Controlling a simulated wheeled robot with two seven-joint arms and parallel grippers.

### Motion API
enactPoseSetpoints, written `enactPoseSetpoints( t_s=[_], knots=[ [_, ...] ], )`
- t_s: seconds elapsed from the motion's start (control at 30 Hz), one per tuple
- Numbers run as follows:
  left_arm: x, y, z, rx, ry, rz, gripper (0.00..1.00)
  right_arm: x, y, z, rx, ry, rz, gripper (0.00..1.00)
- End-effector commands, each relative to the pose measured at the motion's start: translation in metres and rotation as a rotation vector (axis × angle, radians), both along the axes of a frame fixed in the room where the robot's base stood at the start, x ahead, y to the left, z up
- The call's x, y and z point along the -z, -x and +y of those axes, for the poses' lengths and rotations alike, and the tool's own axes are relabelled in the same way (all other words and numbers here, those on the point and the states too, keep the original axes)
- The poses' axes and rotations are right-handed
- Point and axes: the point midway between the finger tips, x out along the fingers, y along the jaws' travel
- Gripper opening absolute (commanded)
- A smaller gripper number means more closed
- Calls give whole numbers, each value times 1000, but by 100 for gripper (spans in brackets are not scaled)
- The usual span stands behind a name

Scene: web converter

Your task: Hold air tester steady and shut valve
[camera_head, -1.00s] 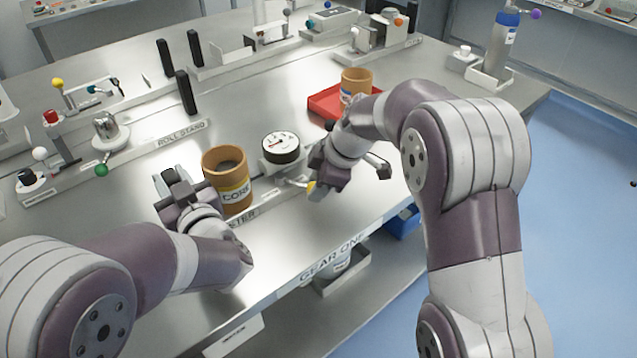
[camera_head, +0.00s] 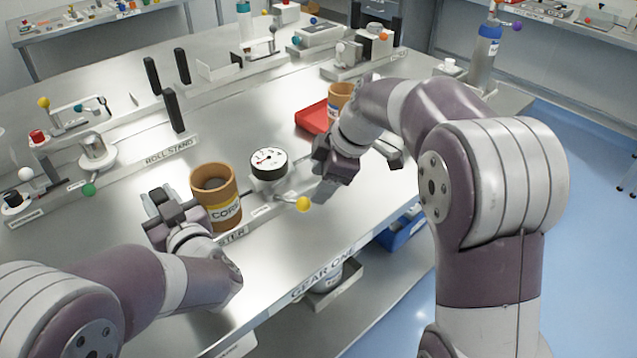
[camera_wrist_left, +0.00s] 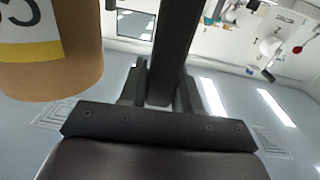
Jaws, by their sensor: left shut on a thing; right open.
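The air tester's label strip (camera_head: 232,235) ends in "STER" at the table's front. On it stand a brown cylinder marked "CORE" (camera_head: 216,196) and a round white-faced gauge (camera_head: 268,163). A valve lever with a yellow ball (camera_head: 303,204) sticks out toward the front right below the gauge.
A red tray (camera_head: 312,118) with another brown core (camera_head: 340,98) lies behind my right gripper. The roll stand (camera_head: 172,157) with black posts is at the back left. A blue bin (camera_head: 402,232) sits below the front edge. The tabletop behind the gauge is clear.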

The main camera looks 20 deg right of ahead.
Motion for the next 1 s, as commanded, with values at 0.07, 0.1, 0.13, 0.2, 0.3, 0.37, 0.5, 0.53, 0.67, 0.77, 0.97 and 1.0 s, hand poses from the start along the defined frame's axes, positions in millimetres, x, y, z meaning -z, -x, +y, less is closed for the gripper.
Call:
enactPoseSetpoints(
  t_s=[0.07,0.1,0.13,0.2,0.3,0.37,0.5,0.53,0.67,0.77,0.97,1.0],
  knots=[
    [15,3,1,1,-7,33,0,2,0,0,0,0,0,58],
    [15,3,1,1,-7,33,0,2,0,0,0,0,0,58],
    [15,3,1,1,-7,33,0,2,0,0,0,0,0,58],
    [15,3,1,1,-7,33,0,2,0,0,0,0,0,58],
    [14,3,1,1,-7,33,0,1,0,0,0,0,0,58],
    [13,3,1,1,-8,34,0,0,0,0,0,0,0,58],
    [9,3,1,1,-9,34,0,-4,0,0,0,0,0,58],
    [9,3,1,1,-9,34,0,-5,0,0,0,0,0,58],
    [8,3,1,2,-10,34,0,-6,0,0,0,0,0,58],
    [8,3,1,2,-9,33,0,-5,0,0,0,0,0,58],
    [5,2,1,2,-7,26,62,-6,0,0,0,0,0,58],
    [4,2,1,2,-7,25,62,-6,0,0,0,0,0,58]
  ],
)
